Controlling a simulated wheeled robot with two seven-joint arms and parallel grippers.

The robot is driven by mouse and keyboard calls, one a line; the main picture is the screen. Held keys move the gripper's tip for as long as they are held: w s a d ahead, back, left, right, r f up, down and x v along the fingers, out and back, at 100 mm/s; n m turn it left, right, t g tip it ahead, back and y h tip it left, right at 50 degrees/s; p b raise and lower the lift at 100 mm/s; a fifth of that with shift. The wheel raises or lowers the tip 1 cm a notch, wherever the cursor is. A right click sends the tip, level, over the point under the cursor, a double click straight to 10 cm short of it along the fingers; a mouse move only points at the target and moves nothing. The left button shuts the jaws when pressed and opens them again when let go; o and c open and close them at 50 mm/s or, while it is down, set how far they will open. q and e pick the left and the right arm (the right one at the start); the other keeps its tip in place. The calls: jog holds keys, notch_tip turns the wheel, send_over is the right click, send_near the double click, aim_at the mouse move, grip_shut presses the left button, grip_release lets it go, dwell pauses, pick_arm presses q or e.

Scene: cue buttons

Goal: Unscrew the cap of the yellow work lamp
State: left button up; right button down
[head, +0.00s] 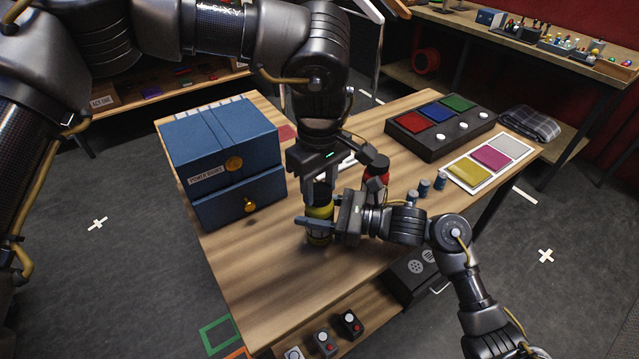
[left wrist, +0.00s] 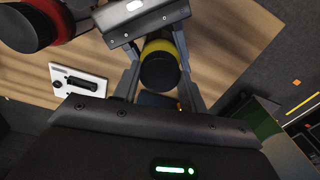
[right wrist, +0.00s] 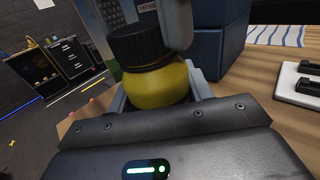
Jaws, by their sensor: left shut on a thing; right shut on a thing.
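The yellow work lamp (head: 320,211) stands upright on the wooden table, between my two grippers. Its black cap (right wrist: 138,43) sits on top of the yellow body (right wrist: 160,85) in the right wrist view. My left gripper (head: 318,188) comes down from above and is shut on the cap, whose dark top (left wrist: 160,70) shows between its fingers in the left wrist view. My right gripper (head: 322,226) reaches in from the right and is shut on the lamp's body. The fingers hide part of the lamp. How far the cap is turned cannot be told.
A red lamp (head: 375,179) with a black top stands close behind my right gripper. A blue cabinet (head: 226,150) is at the left. A panel (head: 440,128) with coloured pads and a white card (head: 491,163) lie at the right.

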pick_arm(q)
jog(key=n, duration=1.5)
jog(key=shift+n, duration=0.3)
jog(key=n, duration=0.4)
jog(key=shift+n, duration=0.4)
jog(key=n, duration=1.2)
jog(key=shift+r, duration=0.1)
jog(key=n, duration=0.7)
jog(key=shift+n, duration=0.3)
jog(key=n, duration=1.2)
jog(key=shift+w, duration=0.1)
jog(key=shift+r, duration=0.2)
